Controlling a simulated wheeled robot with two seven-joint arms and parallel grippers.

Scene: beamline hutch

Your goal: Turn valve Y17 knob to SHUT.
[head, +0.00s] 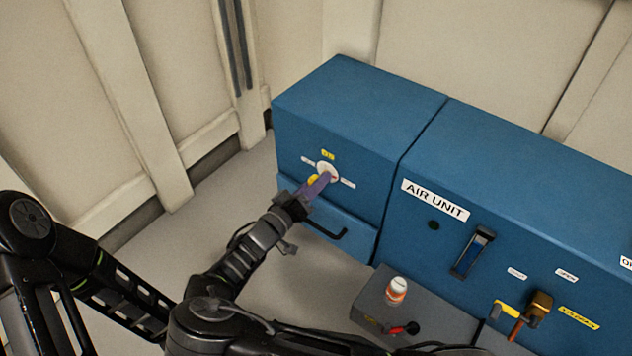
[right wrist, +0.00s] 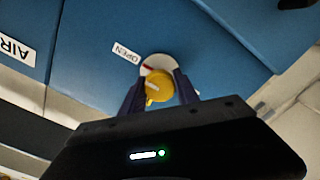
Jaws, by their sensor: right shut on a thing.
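A yellow knob (right wrist: 158,88) sits on a white round dial (head: 326,168) on the front of the left blue cabinet. A small yellow tag (head: 328,154) is above the dial, its text too small to read. My right gripper (head: 321,181) is shut on the knob, one finger on each side, as the right wrist view (right wrist: 161,92) shows. A white label beside the dial reads OPEN (right wrist: 126,52). A red mark (right wrist: 149,68) shows on the dial. The second label (head: 347,183) is unreadable, and the fingers partly hide the knob. My left gripper is out of view.
A drawer with a black handle (head: 326,229) is below the dial. To the right, the AIR UNIT cabinet (head: 500,160) carries a gauge (head: 473,251) and another yellow handle (head: 510,309). A grey box (head: 368,304) bears a white-and-orange bottle (head: 397,290). Pale wall panels stand at left.

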